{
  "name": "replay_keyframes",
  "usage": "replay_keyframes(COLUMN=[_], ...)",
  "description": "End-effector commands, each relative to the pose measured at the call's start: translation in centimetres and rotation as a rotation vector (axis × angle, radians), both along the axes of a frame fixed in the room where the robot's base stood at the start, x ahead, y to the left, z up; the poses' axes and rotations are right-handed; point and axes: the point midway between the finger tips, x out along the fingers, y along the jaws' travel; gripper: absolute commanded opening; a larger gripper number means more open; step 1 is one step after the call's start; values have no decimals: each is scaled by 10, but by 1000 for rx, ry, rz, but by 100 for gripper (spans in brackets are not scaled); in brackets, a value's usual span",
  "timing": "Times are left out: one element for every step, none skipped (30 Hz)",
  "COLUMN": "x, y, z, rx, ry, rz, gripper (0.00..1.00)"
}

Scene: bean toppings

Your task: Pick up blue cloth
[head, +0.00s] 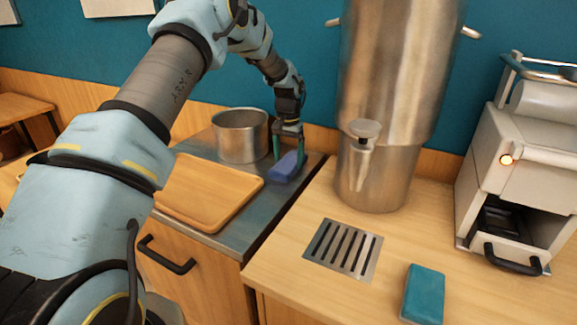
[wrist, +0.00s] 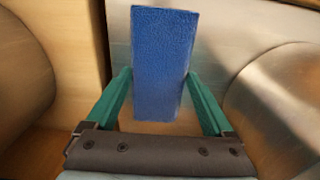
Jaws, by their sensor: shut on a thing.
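The blue cloth (head: 285,167) is a small folded block, seen at the metal counter section beside the steel pot. My gripper (head: 288,153) points down at it, with one green finger on each side. In the wrist view the cloth (wrist: 162,60) stands between the two green fingertips of my gripper (wrist: 160,88), which are shut on its sides. Whether the cloth touches the counter or is slightly raised, I cannot tell.
A steel pot (head: 240,136) stands just left of my gripper, with a wooden tray (head: 207,192) in front. A large steel dispenser (head: 390,100) rises to the right. A teal block (head: 424,293), a drain grate (head: 343,250) and a white machine (head: 520,165) are further right.

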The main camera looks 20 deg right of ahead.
Motion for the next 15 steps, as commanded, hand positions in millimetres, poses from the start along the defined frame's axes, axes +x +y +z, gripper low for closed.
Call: replay_keyframes(x=[0,0,0,0,0,0,0,0,0,0,0,0,1,1,1], y=[0,0,0,0,0,0,0,0,0,0,0,0,0,-1,-1], z=[0,0,0,0,0,0,0,0,0,1,1,2,4,7,11], rx=[0,0,0,0,-1,-1,-1,-1,-1,-1,-1,-1,-1,-1,-2], ry=[0,0,0,0,-1,-1,-1,-1,-1,-1,-1,-1,-2,-2,-3], rz=[0,0,0,0,0,0,0,0,0,0,0,0,0,0,0], gripper=[44,40,36,32,31,31,31,31,31,31,31,31,31,31,31])
